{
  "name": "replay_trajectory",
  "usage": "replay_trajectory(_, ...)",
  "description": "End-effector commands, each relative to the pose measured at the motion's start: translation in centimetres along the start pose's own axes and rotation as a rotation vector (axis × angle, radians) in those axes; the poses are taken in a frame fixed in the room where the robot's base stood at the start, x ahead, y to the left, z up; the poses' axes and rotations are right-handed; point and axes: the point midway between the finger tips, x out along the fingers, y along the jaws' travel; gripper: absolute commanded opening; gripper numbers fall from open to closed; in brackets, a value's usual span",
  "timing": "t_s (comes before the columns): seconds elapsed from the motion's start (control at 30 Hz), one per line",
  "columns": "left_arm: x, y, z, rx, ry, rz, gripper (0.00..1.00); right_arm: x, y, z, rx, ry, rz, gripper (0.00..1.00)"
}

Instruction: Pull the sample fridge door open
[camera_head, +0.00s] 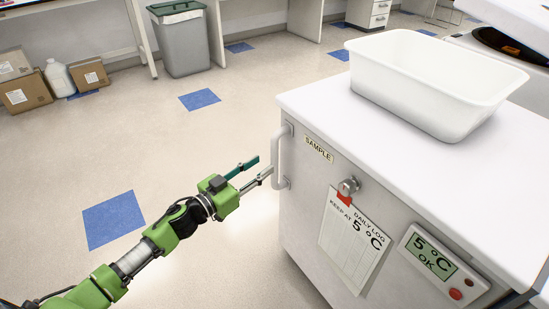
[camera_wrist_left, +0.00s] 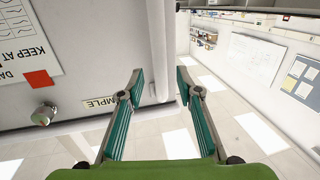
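The sample fridge (camera_head: 300,215) is a white-topped cabinet with a grey front door, which looks shut. Its pale vertical bar handle (camera_head: 279,160) is at the door's left edge, beside the SAMPLE label (camera_head: 318,149). My left gripper (camera_head: 265,168) is open and empty, its teal fingertips just left of the handle. In the left wrist view, the handle (camera_wrist_left: 159,50) lines up between the open fingertips (camera_wrist_left: 160,80); I cannot tell whether they touch it. My right gripper is not in view.
A white tub (camera_head: 430,85) stands on the fridge top. A round knob (camera_head: 348,186), a log sheet (camera_head: 352,240) and a temperature display (camera_head: 432,258) are on the door. The floor left of the fridge is clear. A grey bin (camera_head: 182,42) and cardboard boxes (camera_head: 25,92) stand farther back.

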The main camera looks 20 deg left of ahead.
Motion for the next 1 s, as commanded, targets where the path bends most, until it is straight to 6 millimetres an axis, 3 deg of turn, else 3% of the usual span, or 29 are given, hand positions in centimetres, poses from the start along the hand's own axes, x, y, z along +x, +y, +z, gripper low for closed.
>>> replay_trajectory(0.2, 3.9, 0.0, -0.1, 0.001, 0.003, -0.001, 0.32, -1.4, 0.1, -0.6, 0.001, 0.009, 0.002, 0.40)
replay_trajectory(0.4, 6.0, 0.0, 0.0, 0.000, 0.001, 0.000, 0.32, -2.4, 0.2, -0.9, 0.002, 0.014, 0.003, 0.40)
replay_trajectory(0.8, 6.7, 0.0, 0.0, 0.000, 0.000, 0.000, 0.32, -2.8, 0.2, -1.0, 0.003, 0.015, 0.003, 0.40)
replay_trajectory(0.93, 6.7, 0.0, 0.0, 0.000, 0.000, 0.000, 0.01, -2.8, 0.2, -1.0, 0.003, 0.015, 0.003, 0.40)
replay_trajectory(1.0, 6.7, 0.0, 0.0, 0.000, 0.000, 0.000, 0.00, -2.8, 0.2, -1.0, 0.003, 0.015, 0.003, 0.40)
